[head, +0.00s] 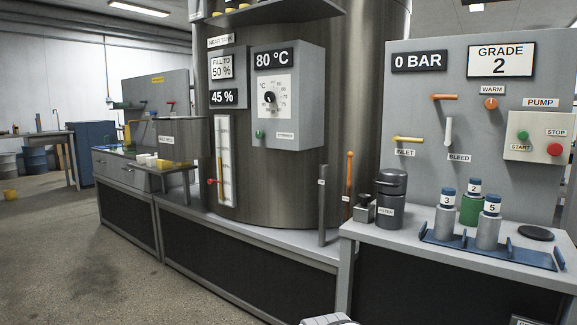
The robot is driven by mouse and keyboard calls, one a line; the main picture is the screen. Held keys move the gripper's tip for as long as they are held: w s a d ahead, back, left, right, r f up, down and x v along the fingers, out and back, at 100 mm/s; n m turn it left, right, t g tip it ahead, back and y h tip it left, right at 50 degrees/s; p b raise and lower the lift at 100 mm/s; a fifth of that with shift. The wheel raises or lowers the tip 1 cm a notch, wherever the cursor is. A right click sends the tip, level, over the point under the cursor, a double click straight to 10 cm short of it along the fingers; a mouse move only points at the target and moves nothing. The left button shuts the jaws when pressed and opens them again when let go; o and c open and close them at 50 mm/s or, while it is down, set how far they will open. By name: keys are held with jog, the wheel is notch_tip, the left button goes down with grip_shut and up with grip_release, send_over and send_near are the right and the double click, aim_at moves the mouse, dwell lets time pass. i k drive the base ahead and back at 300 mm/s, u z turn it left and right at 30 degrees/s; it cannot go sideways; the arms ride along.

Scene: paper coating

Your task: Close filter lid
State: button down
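The filter (390,212) is a dark grey upright canister with a label on its front. It stands at the left end of the right-hand bench. A dark rounded lid (392,177) sits over its top; I cannot tell from here whether it is fully shut. A flat black disc (536,233) lies on the same bench at the far right, apart from the filter. My gripper is not in view. Only a pale piece, perhaps of my arm, shows at the bottom edge.
A blue rack (488,249) holds numbered cartridges to the right of the filter. A small dark metal block (363,209) stands close on its left. An orange-handled lever (348,180) rises further left. The control panel (470,120) stands behind. Bench front between filter and rack is clear.

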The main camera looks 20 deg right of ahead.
aim_at(390, 181)
jog(key=z, duration=0.3)
jog(key=i, duration=0.85)
jog(key=z, duration=0.75)
jog(key=k, duration=0.7)
jog(key=z, duration=0.15)
jog(key=i, duration=0.8)
jog(key=u, duration=0.05)
